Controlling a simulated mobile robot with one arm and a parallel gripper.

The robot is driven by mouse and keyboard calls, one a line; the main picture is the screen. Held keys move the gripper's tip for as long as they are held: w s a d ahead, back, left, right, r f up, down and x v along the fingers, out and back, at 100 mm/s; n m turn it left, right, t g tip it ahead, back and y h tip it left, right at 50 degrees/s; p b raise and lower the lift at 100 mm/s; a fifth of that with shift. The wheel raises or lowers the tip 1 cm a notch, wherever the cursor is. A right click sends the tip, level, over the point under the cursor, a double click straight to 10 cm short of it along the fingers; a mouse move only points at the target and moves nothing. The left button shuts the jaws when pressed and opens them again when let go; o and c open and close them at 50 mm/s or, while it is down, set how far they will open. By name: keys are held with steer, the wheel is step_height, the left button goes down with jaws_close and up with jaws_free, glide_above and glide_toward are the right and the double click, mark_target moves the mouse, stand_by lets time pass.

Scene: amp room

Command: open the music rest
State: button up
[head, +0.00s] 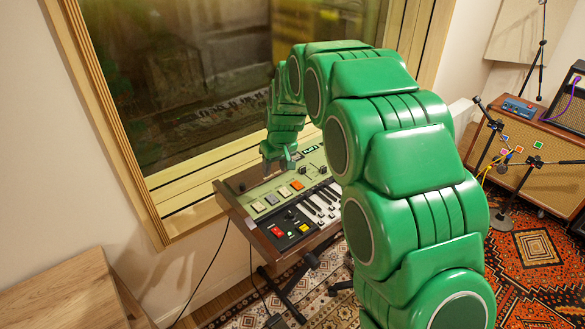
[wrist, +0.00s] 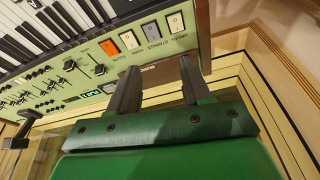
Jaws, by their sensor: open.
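The keyboard (head: 262,236) stands on a stand by the window, with a green panel, coloured switches and a wooden case. Its panel (wrist: 85,68) and keys fill the upper left of the wrist view. A narrow brown strip with small lettering (wrist: 150,68) shows at the panel's back edge between my fingers; it may be the music rest, lying flat, but I cannot tell for sure. My gripper (wrist: 158,75) is open, with its two dark fingers at that back edge. In the head view my gripper (head: 280,163) is over the keyboard's rear; contact is unclear.
The window frame (head: 205,185) is close behind the keyboard. A wooden surface (head: 65,295) is at the lower left. An amplifier (head: 530,155) and microphone stands (head: 507,190) are at the right. Patterned rugs (head: 535,250) cover the floor, and cables hang below the keyboard.

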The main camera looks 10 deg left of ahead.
steer(key=s+d+r+m, duration=0.1)
steer(key=s+d+r, duration=0.2)
steer(key=s+d, duration=0.1)
steer(key=shift+s+d+r, duration=0.25)
steer(key=shift+s+d, duration=0.15)
steer(key=shift+d, duration=0.45)
steer(key=shift+d, duration=0.1)
